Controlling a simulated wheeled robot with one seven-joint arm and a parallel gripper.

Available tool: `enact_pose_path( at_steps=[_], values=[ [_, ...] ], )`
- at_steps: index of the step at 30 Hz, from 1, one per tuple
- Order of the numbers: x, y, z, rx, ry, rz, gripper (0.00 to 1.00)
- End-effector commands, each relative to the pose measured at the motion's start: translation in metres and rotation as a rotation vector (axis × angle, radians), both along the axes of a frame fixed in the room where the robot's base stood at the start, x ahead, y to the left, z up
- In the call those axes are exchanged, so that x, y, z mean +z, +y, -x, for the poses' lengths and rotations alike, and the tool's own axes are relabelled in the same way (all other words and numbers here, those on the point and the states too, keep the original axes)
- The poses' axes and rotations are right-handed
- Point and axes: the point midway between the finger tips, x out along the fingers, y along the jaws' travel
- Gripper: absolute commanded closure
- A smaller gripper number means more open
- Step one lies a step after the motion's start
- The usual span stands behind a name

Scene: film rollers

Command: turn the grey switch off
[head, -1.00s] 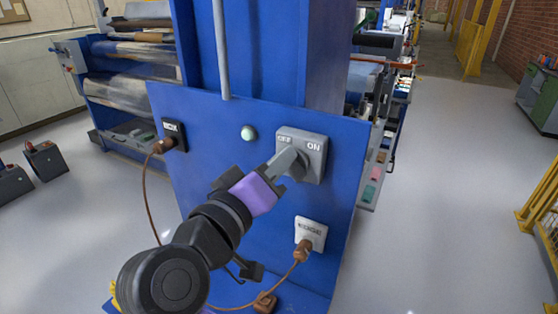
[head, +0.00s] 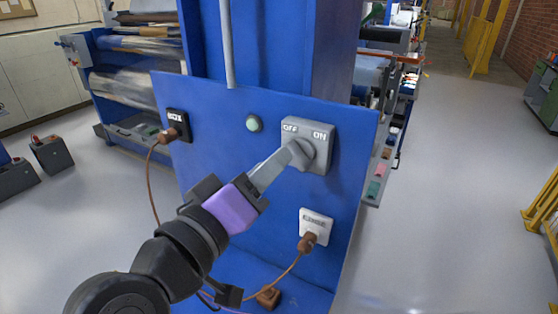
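The grey switch (head: 322,150) is a box on the blue panel with OFF at its upper left and ON at its upper right. Its long grey lever (head: 272,168) reaches from the round hub down and left, towards my gripper. I cannot tell which setting the lever is on. My gripper (head: 240,189), purple between dark fingers, is at the lever's lower-left end. The fingers are spread apart on either side, with the lever's end in front of the purple part. Whether they touch is not clear.
A white socket (head: 316,221) with a brown plug and cable is below the switch. Open grey floor (head: 450,200) lies to the right.

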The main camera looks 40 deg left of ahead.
Motion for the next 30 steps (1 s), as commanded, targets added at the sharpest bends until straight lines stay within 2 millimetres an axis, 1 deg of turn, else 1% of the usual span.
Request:
enact_pose_path(
  at_steps=[1,3,7,25,28,30],
  values=[
    [-0.001,-0.001,0.007,0.001,-0.001,-0.001,0.62],
    [-0.001,-0.003,0.015,0.002,-0.001,0.001,0.62],
    [-0.001,-0.005,0.023,0.001,0.000,0.001,0.62],
    [0.000,-0.006,0.024,-0.001,0.001,0.000,0.62],
    [0.005,-0.001,0.025,0.019,-0.019,-0.012,0.62],
    [0.012,0.008,0.028,0.059,-0.042,-0.030,0.62]
  ],
)
